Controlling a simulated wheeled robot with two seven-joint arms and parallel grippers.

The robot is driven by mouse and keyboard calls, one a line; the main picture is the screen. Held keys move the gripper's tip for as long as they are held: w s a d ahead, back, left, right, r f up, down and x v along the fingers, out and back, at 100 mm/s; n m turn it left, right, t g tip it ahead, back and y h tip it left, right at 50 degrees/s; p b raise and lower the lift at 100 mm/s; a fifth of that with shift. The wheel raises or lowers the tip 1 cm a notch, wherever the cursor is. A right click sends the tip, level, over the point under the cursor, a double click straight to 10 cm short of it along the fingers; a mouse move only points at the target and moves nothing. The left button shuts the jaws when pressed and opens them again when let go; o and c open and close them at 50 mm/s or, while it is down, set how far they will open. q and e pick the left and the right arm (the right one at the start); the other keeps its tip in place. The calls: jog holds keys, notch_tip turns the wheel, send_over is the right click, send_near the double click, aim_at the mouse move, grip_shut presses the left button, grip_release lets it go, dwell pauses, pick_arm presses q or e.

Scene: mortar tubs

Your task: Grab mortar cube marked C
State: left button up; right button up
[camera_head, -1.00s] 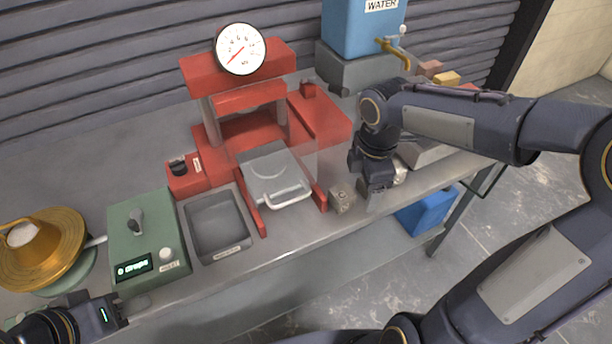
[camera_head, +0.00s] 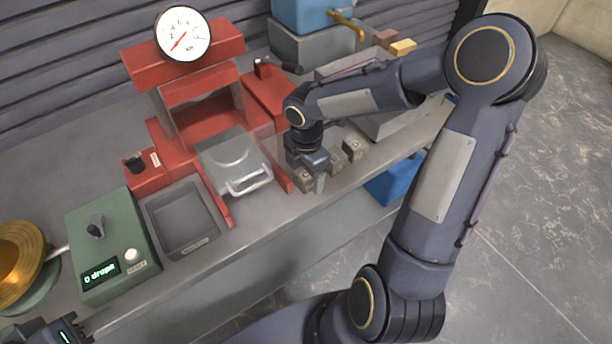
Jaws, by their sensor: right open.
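Three small grey mortar cubes stand in a row near the bench's front edge: a left cube (camera_head: 303,181), a middle cube (camera_head: 336,163) and a right cube (camera_head: 354,148). Their top marks are too small to read, so I cannot tell which is C. My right gripper (camera_head: 319,182) points down at the row, between the left and middle cubes in the picture. It is open and partly covers them; I cannot tell whether it touches either. My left gripper (camera_head: 88,326) is at the bottom left corner, away from the cubes; its jaws are unclear.
A red press (camera_head: 190,120) with a dial and a clear guard stands left of the cubes. A grey tray (camera_head: 180,222) and a green control box (camera_head: 110,245) are further left. A grey bin (camera_head: 385,125) and a blue water tank (camera_head: 305,12) stand behind. Bare bench lies in front.

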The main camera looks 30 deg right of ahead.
jog(key=c, duration=1.2)
jog(key=shift+r, duration=0.1)
jog(key=shift+c, duration=0.2)
